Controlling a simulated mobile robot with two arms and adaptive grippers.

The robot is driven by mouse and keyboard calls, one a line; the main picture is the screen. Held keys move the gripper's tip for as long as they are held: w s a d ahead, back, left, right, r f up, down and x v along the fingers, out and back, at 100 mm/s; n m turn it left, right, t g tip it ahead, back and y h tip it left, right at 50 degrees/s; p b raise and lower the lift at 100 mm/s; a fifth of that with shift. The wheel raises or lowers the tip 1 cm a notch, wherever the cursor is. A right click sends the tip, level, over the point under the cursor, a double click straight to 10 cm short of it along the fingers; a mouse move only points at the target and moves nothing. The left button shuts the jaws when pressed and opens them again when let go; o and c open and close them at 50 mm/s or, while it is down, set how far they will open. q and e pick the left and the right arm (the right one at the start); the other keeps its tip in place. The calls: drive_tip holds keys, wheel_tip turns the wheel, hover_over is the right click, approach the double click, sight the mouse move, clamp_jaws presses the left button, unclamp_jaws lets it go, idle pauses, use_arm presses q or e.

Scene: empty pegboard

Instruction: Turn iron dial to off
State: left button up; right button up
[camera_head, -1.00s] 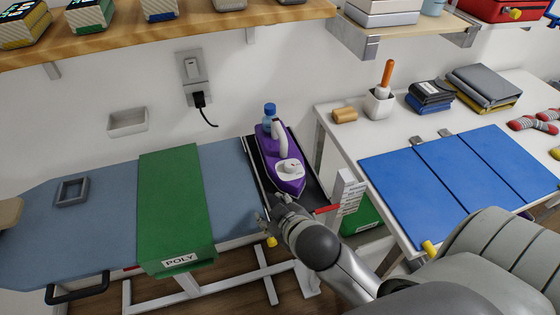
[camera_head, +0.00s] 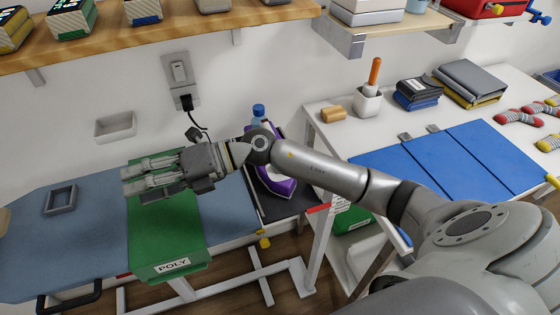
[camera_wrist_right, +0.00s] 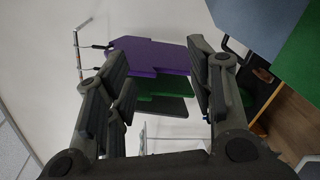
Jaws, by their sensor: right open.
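The purple iron (camera_head: 280,186) rests on a dark stand at the right end of the ironing board. My right arm crosses in front of it and hides most of it, including the white dial on its top. My right gripper (camera_head: 124,181) is open and empty, pointing left above the green cloth, well left of the iron. Its spread fingers (camera_wrist_right: 160,60) also show in the right wrist view, with flat purple, green and dark shapes beyond them; I cannot tell what these are. My left gripper is not in view.
The green cloth (camera_head: 168,232) marked POLY lies over the blue-grey ironing board (camera_head: 95,215). A wall outlet (camera_head: 180,75) with a plug and cord is behind. A wooden shelf (camera_head: 200,40) is above. A white table with a blue mat (camera_head: 470,165) stands right.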

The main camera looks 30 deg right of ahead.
drive_tip(key=w+d+f+n+g+h, duration=0.1)
drive_tip(key=d+f+n+g+h, duration=0.15)
drive_tip(key=d+f+h, duration=0.4)
drive_tip(key=d+h, duration=0.2)
drive_tip(key=d, duration=0.5)
drive_tip(key=w+d+f+g+h, duration=0.1)
drive_tip(key=d+h, duration=0.3)
drive_tip(key=d, duration=0.5)
drive_tip(key=d+f+m+h, duration=0.1)
drive_tip(key=d+h, duration=0.3)
drive_tip(key=d, duration=0.5)
drive_tip(key=shift+w+d+f+g, duration=0.15)
drive_tip(key=shift+w+d+g, duration=0.1)
drive_tip(key=shift+w, duration=0.15)
wheel_tip(320, 180, down, 7)
drive_tip(key=shift+a+f+p, duration=0.1)
drive_tip(key=shift+f+p, duration=0.05)
drive_tip(key=shift+p, duration=0.9)
drive_tip(key=shift+c, duration=0.3)
drive_tip(key=c, duration=1)
